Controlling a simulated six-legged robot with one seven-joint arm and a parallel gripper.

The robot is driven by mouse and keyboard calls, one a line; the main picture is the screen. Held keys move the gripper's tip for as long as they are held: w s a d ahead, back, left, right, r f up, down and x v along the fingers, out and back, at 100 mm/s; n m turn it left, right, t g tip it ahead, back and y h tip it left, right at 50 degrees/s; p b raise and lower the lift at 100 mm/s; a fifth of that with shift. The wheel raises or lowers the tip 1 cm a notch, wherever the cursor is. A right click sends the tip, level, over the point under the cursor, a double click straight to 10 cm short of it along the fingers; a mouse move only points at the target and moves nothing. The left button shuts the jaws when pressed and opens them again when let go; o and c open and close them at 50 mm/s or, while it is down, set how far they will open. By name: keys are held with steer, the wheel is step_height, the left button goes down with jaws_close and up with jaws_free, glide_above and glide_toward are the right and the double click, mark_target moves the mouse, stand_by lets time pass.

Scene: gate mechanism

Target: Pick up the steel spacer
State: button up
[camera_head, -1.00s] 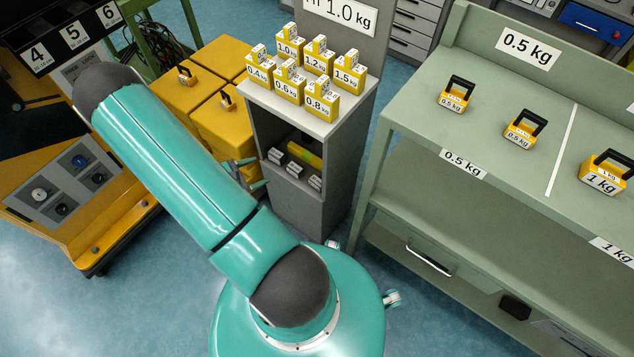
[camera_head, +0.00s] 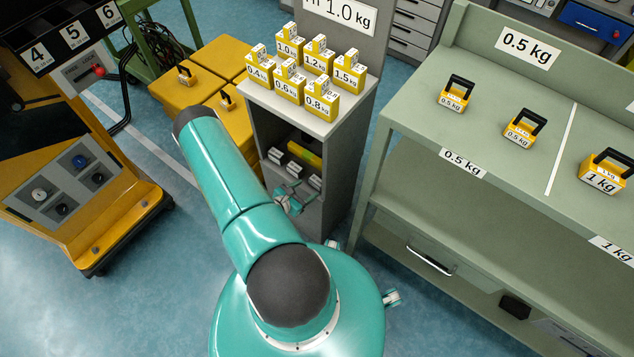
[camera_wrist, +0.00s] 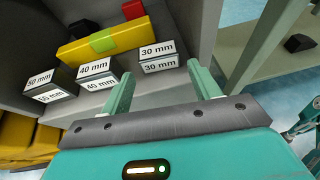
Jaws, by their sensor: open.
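Several small grey blocks with white labels sit on the lower shelf of the grey cabinet. In the wrist view they read 50 mm (camera_wrist: 48,86), 40 mm (camera_wrist: 96,75) and 30 mm (camera_wrist: 158,58); I take these as the steel spacers. They are tiny in the head view (camera_head: 294,168). My gripper (camera_wrist: 158,72) is open and empty. In the wrist view its two fingers point toward the shelf, with the 30 mm spacer lying beyond and between the fingertips. The gripper also shows in the head view (camera_head: 291,190), in front of the cabinet opening.
A yellow bar with a green middle (camera_wrist: 104,43) lies behind the spacers, with a red object (camera_wrist: 133,9) behind it. The cabinet (camera_head: 340,137) carries several yellow weights on top. A green workbench (camera_head: 400,112) stands to its right, yellow boxes (camera_head: 187,95) to its left.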

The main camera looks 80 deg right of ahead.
mark_target(314, 183)
steer(key=shift+x, duration=3)
steer(key=shift+r, duration=0.1)
steer(key=c, duration=1)
